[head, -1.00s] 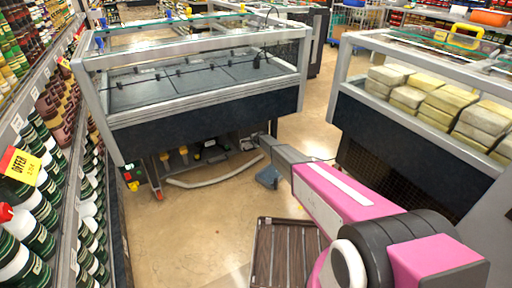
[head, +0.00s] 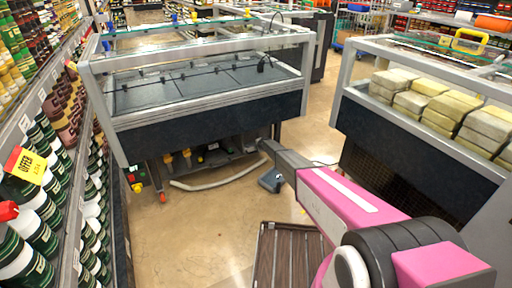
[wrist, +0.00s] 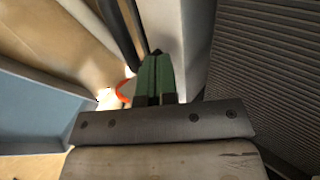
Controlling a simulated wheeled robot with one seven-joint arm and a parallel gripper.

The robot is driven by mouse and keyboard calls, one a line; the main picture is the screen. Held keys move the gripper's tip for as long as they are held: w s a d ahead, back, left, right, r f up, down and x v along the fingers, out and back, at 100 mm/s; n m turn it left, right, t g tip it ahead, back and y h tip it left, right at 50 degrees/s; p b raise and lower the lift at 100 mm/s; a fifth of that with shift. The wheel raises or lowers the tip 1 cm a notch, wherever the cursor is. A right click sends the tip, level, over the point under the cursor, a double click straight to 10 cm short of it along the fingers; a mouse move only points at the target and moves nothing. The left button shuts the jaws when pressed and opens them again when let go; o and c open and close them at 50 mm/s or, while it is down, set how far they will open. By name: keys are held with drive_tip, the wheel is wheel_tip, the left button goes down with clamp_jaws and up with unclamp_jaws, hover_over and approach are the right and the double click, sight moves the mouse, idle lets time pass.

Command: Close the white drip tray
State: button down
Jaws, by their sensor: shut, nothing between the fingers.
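My gripper (wrist: 155,80) shows in the wrist view with its green fingers together and nothing between them. A pale, whitish panel (wrist: 195,40) runs just right of the fingers; it may be the white drip tray, but I cannot tell for sure, nor whether the fingers touch it. In the head view my arm reaches to the lower right end of the open freezer cabinet (head: 205,140). The fingertips are hidden there, and no drip tray can be made out clearly in the dark space under the cabinet.
A second freezer (head: 400,135) with boxes stands right; bottle shelves (head: 45,200) line the left. Floor at centre left is clear.

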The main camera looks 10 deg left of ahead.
drive_tip(key=s+d+r+n+g+h, duration=0.1)
drive_tip(key=s+d+r+n+g, duration=0.1)
drive_tip(key=s+d+r, duration=0.9)
drive_tip(key=s+d+r+n+g+h, duration=0.2)
drive_tip(key=s+d+r+n, duration=0.3)
drive_tip(key=s, duration=2.5)
drive_tip(key=s+d+r+n+g+h, duration=0.2)
drive_tip(key=s+d+r+n+g, duration=0.1)
drive_tip(key=s+d+r, duration=1.5)
drive_tip(key=s+d+n, duration=0.1)
drive_tip(key=s, duration=0.2)
drive_tip(key=shift+s+d+g, duration=0.25)
drive_tip(key=shift+s+g, duration=0.05)
drive_tip(key=shift+g, duration=0.1)
